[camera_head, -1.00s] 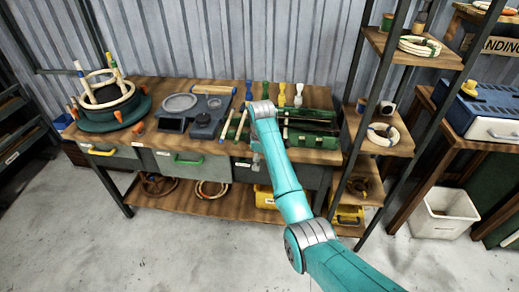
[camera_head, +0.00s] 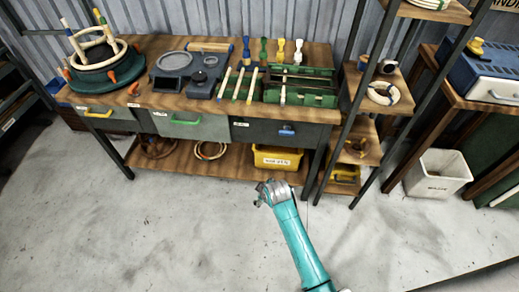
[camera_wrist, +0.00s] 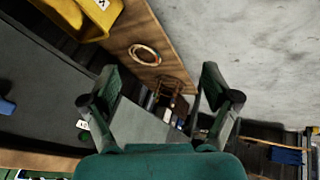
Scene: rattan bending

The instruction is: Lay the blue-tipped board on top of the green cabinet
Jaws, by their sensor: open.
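My gripper (camera_head: 265,192) is open and empty, over the floor in front of the workbench. In the wrist view its two fingers (camera_wrist: 165,105) are spread apart, with a grey drawer front and the lower shelf beyond them. I cannot single out a blue-tipped board with certainty. A wooden piece with a blue end (camera_head: 210,46) lies at the back of the bench, and a thin stick with a blue tip (camera_head: 224,82) lies nearer the front. No green cabinet shows clearly; a dark green panel (camera_head: 492,170) stands at the right, partly cut off.
The wooden workbench (camera_head: 150,98) has grey drawers with yellow, green and blue handles. A green toolbox (camera_head: 302,86) stands on it. A yellow bin (camera_head: 278,158) sits on the lower shelf. A shelf rack and a white bin (camera_head: 438,174) are at right. The front floor is clear.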

